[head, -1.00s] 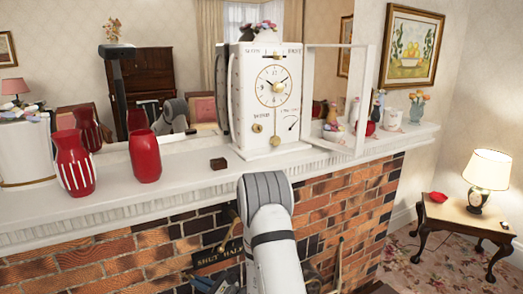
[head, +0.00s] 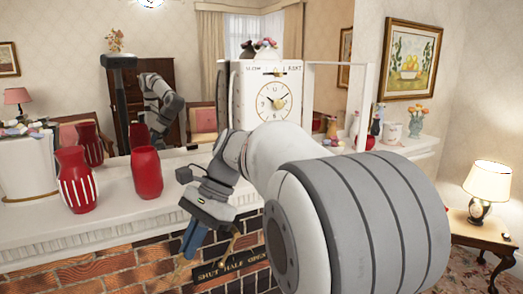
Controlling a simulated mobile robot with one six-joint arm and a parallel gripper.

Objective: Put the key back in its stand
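No key is clearly visible elsewhere. A small dark brown block, possibly the stand, showed on the mantel earlier; my arm now hides that spot. The white clock (head: 280,78) stands on the mantel, its lower part behind my arm.
A red vase (head: 147,173) and a red-and-white striped vase (head: 75,182) stand on the mantel (head: 115,215) at left. A mirror behind reflects the room. A "SHUT HALF OPEN" plaque (head: 230,266) is on the brick. A lamp (head: 487,185) stands on a side table at right.

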